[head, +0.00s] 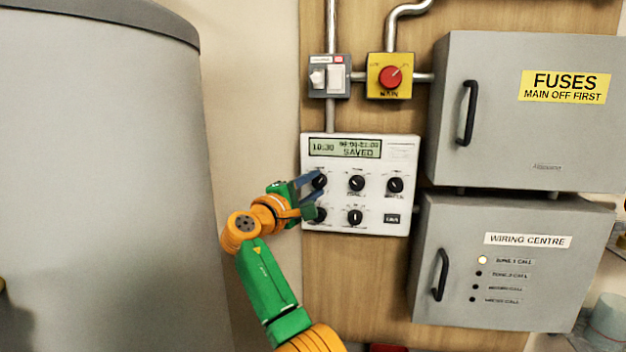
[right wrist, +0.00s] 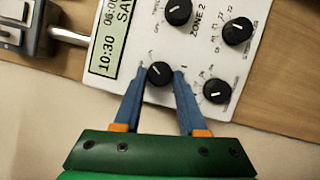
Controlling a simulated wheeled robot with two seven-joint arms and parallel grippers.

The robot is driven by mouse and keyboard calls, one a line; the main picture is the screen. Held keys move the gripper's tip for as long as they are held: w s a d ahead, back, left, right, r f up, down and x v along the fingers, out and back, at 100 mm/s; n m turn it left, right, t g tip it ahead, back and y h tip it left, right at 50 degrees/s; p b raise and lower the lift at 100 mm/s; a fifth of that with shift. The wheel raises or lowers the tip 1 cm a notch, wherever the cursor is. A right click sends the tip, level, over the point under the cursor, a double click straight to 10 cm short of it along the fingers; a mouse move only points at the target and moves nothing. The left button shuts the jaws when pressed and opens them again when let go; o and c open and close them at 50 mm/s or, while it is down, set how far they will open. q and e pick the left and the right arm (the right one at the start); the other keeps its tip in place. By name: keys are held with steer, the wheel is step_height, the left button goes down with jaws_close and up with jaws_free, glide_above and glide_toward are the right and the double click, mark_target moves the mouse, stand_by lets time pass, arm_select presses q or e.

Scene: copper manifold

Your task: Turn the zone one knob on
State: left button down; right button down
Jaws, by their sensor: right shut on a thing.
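The white controller panel (head: 345,229) hangs on the wooden board, with black knobs and a display reading 10:30, a time range and SAVED. The zone one knob (head: 320,181) is the upper left knob; it also shows in the right wrist view (right wrist: 160,74) with a white pointer line. My right gripper (head: 313,183) reaches it from the left, its blue fingers on either side of the knob and shut on it. The fingers partly cover the knob and its label in the head view. My left gripper is not in view.
Other knobs sit close by, including the zone two knob (head: 357,183) and a lower left knob (head: 319,214). A red main switch (head: 390,76) is above. The fuse box (head: 480,120) and wiring centre (head: 540,275), its top lamp lit, are right. A grey tank (head: 95,180) stands left.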

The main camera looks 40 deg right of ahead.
steer(key=shift+r+m+y+p, duration=0.25)
steer(key=shift+m+p, duration=0.35)
steer(key=shift+m, duration=0.4)
steer(key=shift+f, duration=0.1)
steer(key=shift+c, duration=2.3)
jaws_free()
steer(key=shift+w, duration=0.1)
steer(key=shift+f, duration=0.1)
steer(key=b+v, duration=0.3)
steer(key=v, duration=0.4)
steer(key=shift+b, duration=0.35)
